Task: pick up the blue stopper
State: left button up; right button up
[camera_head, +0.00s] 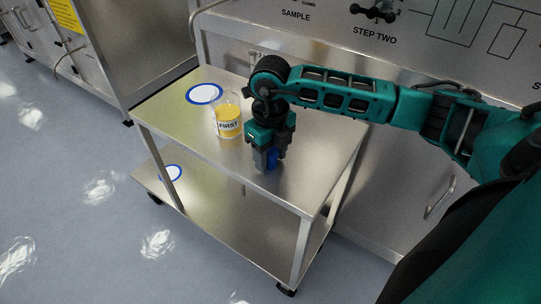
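The blue stopper (273,159) is at the top of the metal cart (200,80), toward its front right. Only a small blue part of it shows, low between the fingers of my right gripper (269,159). The gripper points down over the stopper, with its fingers on either side. I cannot tell whether the fingers press on it or stand apart from it. The stopper's lower end and its contact with the cart top are hard to see. My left gripper is not in view.
A beaker of yellow liquid labelled FIRST (228,119) stands close to the left of my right gripper. A white disc with a blue rim (204,94) lies behind it. A similar disc (170,173) is on the lower shelf. A panel (350,45) rises behind the cart.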

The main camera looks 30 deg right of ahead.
jog(key=c, duration=0.8)
jog(key=shift+o, duration=0.2)
